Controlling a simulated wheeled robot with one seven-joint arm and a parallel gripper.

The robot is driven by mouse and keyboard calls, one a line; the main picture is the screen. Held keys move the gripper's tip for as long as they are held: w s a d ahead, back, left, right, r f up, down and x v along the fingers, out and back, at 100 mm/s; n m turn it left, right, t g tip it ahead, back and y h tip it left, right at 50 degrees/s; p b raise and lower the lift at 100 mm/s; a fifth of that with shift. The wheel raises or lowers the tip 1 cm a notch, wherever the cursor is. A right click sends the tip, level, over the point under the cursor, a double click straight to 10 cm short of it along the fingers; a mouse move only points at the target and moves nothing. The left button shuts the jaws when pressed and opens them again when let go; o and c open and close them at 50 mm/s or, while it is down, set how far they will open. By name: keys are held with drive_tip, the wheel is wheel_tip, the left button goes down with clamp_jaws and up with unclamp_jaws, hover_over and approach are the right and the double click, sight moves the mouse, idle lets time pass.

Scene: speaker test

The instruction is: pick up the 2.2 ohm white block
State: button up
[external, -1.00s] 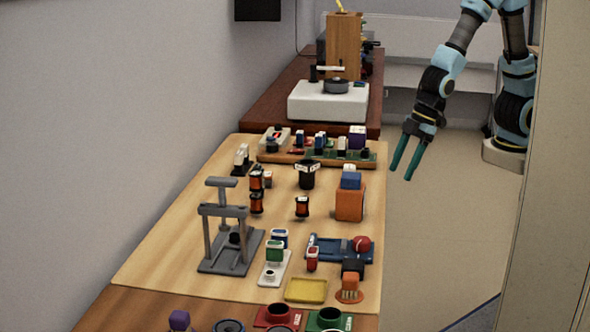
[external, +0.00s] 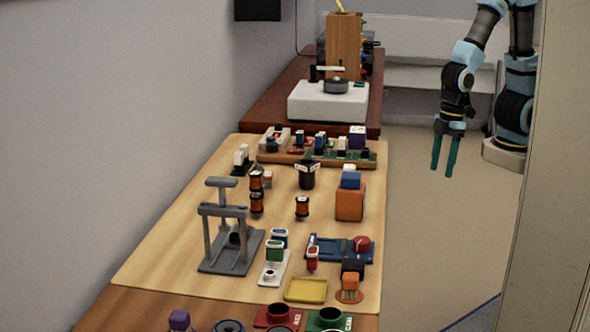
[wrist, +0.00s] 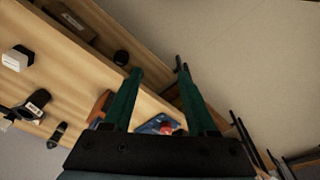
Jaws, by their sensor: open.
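My gripper (external: 443,168) is open and empty, hanging over the floor to the right of the table. Its two green fingers also show in the wrist view (wrist: 160,72), apart with nothing between them. Several white blocks stand on the table, and I cannot read a 2.2 ohm mark on any. One white block (external: 241,155) stands at the back left on a black base. Another white block (external: 342,143) is on the green board at the back. A white block (wrist: 17,58) shows at the left of the wrist view; I cannot tell which one it is.
The light wooden tabletop (external: 180,225) is crowded. A grey press (external: 208,238) stands at left, an orange block (external: 350,203) near the right edge, and a blue tray (external: 325,250) in front of it. The floor (external: 425,240) right of the table is clear.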

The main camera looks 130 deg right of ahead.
idle(0.3)
drive_tip(key=o, duration=0.4)
drive_tip(key=shift+c, duration=0.2)
